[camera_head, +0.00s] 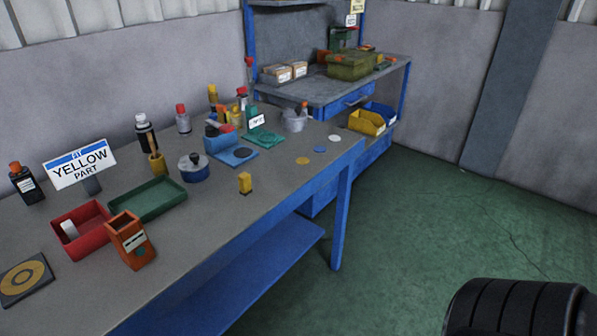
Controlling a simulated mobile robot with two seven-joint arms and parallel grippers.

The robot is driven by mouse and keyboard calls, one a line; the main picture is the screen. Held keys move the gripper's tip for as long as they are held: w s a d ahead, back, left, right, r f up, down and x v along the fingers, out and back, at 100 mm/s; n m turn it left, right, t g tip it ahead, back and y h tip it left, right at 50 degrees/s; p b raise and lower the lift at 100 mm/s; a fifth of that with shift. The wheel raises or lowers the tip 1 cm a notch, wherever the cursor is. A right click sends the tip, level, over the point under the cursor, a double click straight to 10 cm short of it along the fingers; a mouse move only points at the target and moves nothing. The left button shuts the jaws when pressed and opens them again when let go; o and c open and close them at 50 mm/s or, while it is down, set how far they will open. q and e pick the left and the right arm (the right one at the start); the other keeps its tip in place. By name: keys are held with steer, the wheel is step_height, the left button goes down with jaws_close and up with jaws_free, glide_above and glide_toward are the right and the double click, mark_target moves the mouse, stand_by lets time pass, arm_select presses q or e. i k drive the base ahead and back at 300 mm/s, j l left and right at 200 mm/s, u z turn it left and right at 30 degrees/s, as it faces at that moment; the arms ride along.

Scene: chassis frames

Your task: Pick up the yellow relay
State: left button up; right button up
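A small yellow block (245,183), which looks like the yellow relay, stands upright on the grey top of the blue-framed workbench (215,228), near its front edge. Nothing touches it. Neither of my grippers shows in the head view. A dark ribbed part at the bottom right corner looks like part of my own body.
A blue round tin (194,168), green tray (148,199), red tray (82,230) and orange box (131,240) stand left of the block. A sign (80,164) reads "FIT YELLOW PART". Flat discs (303,161) lie to the right. The green floor (420,240) is clear.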

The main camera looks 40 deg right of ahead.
mark_target(244, 184)
steer(key=i+z, duration=0.1)
steer(key=z, duration=0.3)
steer(key=i+z, duration=0.1)
steer(key=z, duration=0.3)
steer(key=i+z, duration=0.1)
steer(key=z, duration=0.35)
steer(key=i+j, duration=0.3)
steer(key=i, duration=0.05)
